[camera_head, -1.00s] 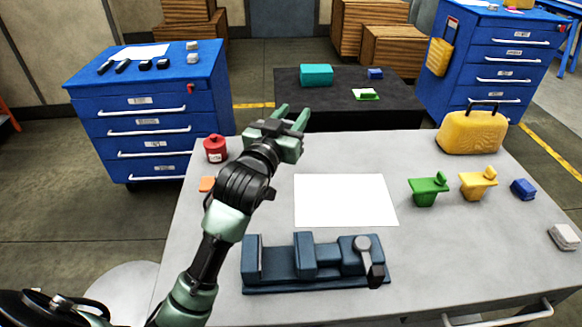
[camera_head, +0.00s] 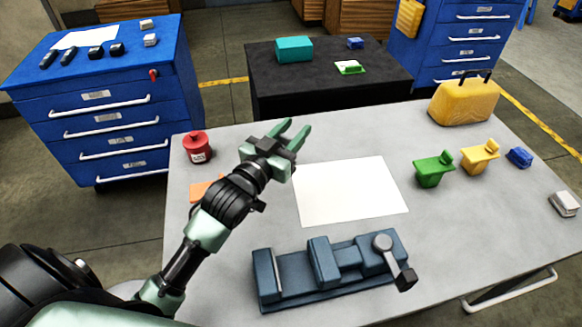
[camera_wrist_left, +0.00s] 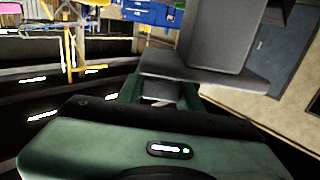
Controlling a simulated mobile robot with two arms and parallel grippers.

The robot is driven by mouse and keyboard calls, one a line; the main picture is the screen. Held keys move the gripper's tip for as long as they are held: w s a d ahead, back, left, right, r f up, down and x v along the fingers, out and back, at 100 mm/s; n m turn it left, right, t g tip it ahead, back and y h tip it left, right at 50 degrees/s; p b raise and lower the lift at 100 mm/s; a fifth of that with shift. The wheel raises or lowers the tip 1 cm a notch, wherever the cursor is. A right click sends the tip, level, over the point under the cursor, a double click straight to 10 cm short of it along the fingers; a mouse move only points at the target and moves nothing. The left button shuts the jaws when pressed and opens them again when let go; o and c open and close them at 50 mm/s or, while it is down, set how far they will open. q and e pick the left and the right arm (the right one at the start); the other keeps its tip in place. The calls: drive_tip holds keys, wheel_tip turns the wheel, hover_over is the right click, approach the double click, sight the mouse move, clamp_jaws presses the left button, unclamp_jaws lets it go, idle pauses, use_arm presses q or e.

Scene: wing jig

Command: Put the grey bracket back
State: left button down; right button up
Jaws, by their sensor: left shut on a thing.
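The grey bracket (camera_wrist_left: 205,72) fills the upper middle of the left wrist view, with a flat plate and an upright block. My left gripper (camera_head: 292,131) is shut on it, with the bracket just beyond the fingers in the wrist view (camera_wrist_left: 158,95). In the head view the bracket is hard to make out at the gripper. The gripper is over the worktable (camera_head: 240,235), near the upper left corner of a white sheet (camera_head: 350,192). A green bracket (camera_head: 433,172) and a yellow bracket (camera_head: 479,157) stand right of the sheet. My right gripper is not in view.
A blue vise (camera_head: 330,268) sits at the table's front. A red can (camera_head: 197,148) and orange piece (camera_head: 206,188) are at the left. A yellow case (camera_head: 464,103), blue block (camera_head: 519,157) and white-grey block (camera_head: 564,203) are at the right. A black table (camera_head: 330,85) stands behind.

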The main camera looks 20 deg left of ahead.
use_arm(q)
wheel_tip(320, 180, down, 11)
idle(0.4)
drive_tip(key=shift+a+f+b, duration=0.1)
drive_tip(key=shift+f+b, duration=0.1)
drive_tip(key=shift+b, duration=0.1)
drive_tip(key=c, duration=0.9)
unclamp_jaws()
drive_tip(key=shift+f, duration=0.1)
drive_tip(key=shift+c, duration=0.2)
drive_tip(key=s+b, duration=0.1)
drive_tip(key=s, duration=0.6)
drive_tip(key=shift+s+a, duration=0.2)
drive_tip(key=shift+a, duration=0.25)
